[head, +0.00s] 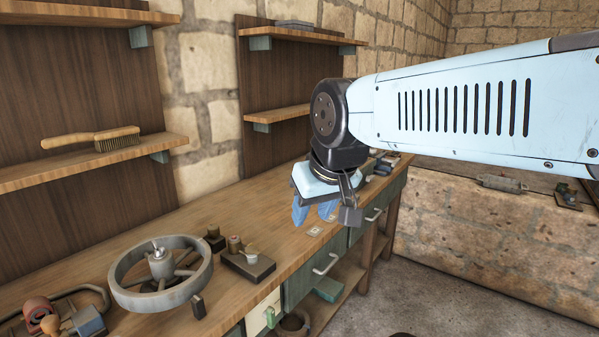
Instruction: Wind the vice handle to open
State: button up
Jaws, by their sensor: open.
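My gripper (326,213) hangs from the wrist over the right part of the workbench, pointing down. Its fingers are apart and nothing shows held between them. I cannot clearly make out the vice or its handle. Small dark and reddish objects (385,163) on the bench's far end are partly hidden behind my wrist, and I cannot tell whether the vice is among them. A blue and red device (88,322) at the bottom left is cut by the picture edge, and I cannot tell what it is.
The wooden workbench (228,205) carries a grey spoked wheel (122,290) and a dark block with small parts (248,264). Drawers with handles (326,264) front it. A brush (92,138) lies on a wall shelf. Grey floor is open at the right.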

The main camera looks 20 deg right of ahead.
aim_at(394, 162)
jog(key=u, duration=0.4)
jog(key=k, duration=1.55)
jog(key=z, duration=1)
jog(key=i, duration=1)
jog(key=u, duration=0.05)
